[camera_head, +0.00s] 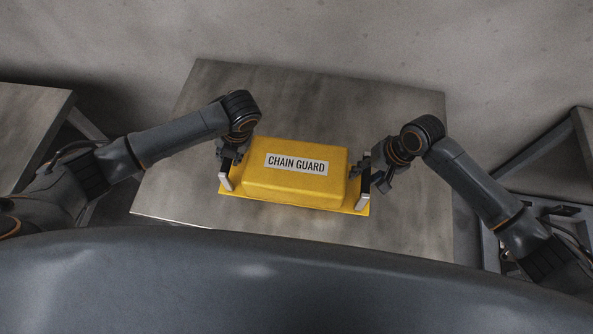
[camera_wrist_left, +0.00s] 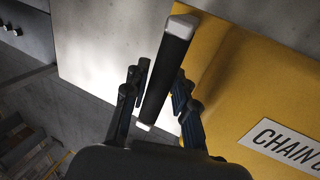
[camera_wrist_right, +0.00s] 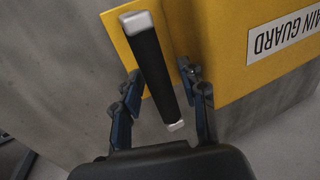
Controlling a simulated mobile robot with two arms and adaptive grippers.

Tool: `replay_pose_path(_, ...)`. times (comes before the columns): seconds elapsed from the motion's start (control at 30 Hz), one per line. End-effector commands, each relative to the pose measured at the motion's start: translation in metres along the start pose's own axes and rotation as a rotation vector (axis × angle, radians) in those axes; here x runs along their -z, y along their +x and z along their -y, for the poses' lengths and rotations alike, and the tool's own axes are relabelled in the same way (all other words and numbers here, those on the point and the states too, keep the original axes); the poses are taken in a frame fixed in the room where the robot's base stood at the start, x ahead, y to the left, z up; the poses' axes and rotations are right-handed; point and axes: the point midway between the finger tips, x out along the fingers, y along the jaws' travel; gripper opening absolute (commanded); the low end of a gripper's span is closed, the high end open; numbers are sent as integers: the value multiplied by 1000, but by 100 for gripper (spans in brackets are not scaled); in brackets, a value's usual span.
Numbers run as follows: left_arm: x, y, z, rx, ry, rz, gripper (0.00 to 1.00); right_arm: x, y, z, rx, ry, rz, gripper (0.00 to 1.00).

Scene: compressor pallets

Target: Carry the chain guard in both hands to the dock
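The yellow chain guard (camera_head: 296,178), with a white "CHAIN GUARD" label, lies flat on a grey metal table. It has a black handle with silver ends at each side. My left gripper (camera_head: 228,156) is at the left handle (camera_wrist_left: 167,75), its fingers open on either side with gaps visible. My right gripper (camera_head: 368,172) is at the right handle (camera_wrist_right: 153,70), its fingers also open around it. The guard's yellow body also shows in the left wrist view (camera_wrist_left: 250,85) and the right wrist view (camera_wrist_right: 220,50). No dock can be made out.
The grey table (camera_head: 400,225) is bare around the guard. Another grey table (camera_head: 25,115) stands at the left edge. A metal frame structure (camera_head: 550,150) stands at the right. Open concrete floor (camera_head: 330,40) lies beyond the table.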

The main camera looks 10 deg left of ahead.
Motion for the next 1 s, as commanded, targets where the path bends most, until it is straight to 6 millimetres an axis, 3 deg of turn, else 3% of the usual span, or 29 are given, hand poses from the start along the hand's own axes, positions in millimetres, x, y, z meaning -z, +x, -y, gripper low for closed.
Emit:
replay_pose_path(0.03, 0, 0, 0, 0, 0, 0, 10, 0, 0, 0, 0, 0, 0, 26)
replay_pose_path(0.1, 0, 0, 0, 0, 0, 0, 0, 0, 0, 0, 0, 0, 0, 11)
replay_pose_path(0.17, 0, 0, 0, 0, 0, 0, 0, 0, 0, 0, 0, 0, 0, 0)
replay_pose_path(0.73, -2, -5, -1, 0, -2, 4, 0, 2, -5, 2, 4, -1, -5, 0)
replay_pose_path(1.0, -2, -19, -6, 0, -2, 3, 0, 2, -19, 7, 4, -1, -5, 0)
